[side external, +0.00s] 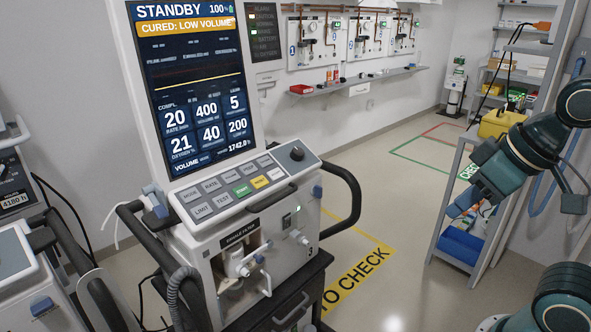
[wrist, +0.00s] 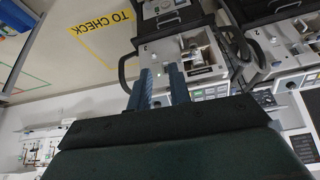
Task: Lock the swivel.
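The ventilator (side external: 245,215) stands centre-left in the side view, its tall screen (side external: 190,80) lit with STANDBY. I cannot tell for certain which part is the swivel. A blue lever-like part (side external: 160,206) sits at the left below the screen, and a small blue part (side external: 317,191) at the panel's right end. A white valve fitting (side external: 240,265) sits in the front opening. My gripper (side external: 458,207) is at the right, well apart from the ventilator. In the wrist view my gripper (wrist: 160,75) shows two blue fingers spread with nothing between them; the ventilator (wrist: 178,52) appears upside down beyond.
Black handles (side external: 345,190) stick out from the ventilator's sides. Another ventilator (side external: 25,245) stands close at the left. A shelf rack (side external: 440,215) with a yellow case (side external: 500,123) is near my arm. The floor between ventilator and rack is clear, marked TO CHECK (side external: 358,279).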

